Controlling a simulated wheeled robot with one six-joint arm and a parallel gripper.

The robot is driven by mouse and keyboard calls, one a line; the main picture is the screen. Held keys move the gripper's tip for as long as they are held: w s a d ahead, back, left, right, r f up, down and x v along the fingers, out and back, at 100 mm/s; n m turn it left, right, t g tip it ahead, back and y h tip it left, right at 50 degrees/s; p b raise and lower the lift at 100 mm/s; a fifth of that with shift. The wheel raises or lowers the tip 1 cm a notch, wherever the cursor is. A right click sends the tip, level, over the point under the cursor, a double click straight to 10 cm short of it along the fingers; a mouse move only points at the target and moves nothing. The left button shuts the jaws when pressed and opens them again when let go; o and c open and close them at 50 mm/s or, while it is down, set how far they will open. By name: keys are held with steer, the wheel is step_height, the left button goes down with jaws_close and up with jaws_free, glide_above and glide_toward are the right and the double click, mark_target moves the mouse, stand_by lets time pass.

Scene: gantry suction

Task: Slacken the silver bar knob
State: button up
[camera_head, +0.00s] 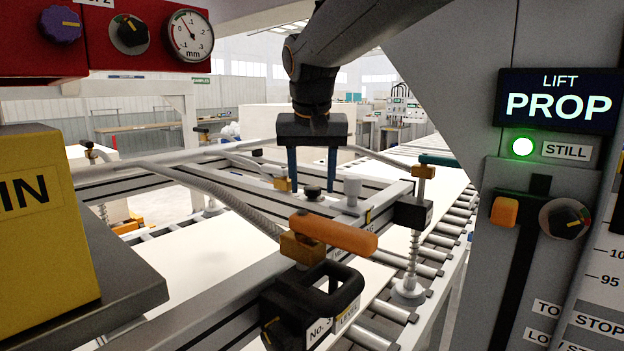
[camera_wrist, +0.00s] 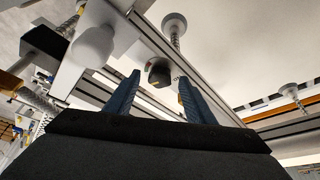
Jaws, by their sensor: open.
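A small black knob (camera_head: 313,192) sits on a silver bar of the gantry frame in the head view. In the wrist view the fingertips (camera_wrist: 159,80) stand to either side of the black knob. I cannot tell how far above it they are. A silver-grey cylinder (camera_head: 352,187) stands on the frame just right of the fingers.
An orange handle (camera_head: 334,234) and a black grip (camera_head: 312,291) rise from the frame in front. A black block (camera_head: 412,213) with a spring suction cup (camera_head: 408,290) is at right. A grey panel reads LIFT PROP (camera_head: 558,103). A yellow box (camera_head: 40,225) stands left.

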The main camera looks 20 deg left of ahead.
steer(key=c, duration=1.1)
steer(key=shift+o, duration=0.2)
steer(key=n, duration=0.1)
steer(key=n+y, duration=0.1)
steer(key=n, duration=0.1)
steer(key=shift+w+d+n, duration=0.1)
steer(key=shift+d+n, duration=0.05)
steer(key=shift+n, duration=0.15)
steer(key=shift+w+n+g+y, duration=0.1)
steer(key=shift+n+g+y, duration=0.55)
steer(key=shift+n, duration=0.85)
steer(key=o, duration=1.1)
steer(key=shift+c, duration=0.2)
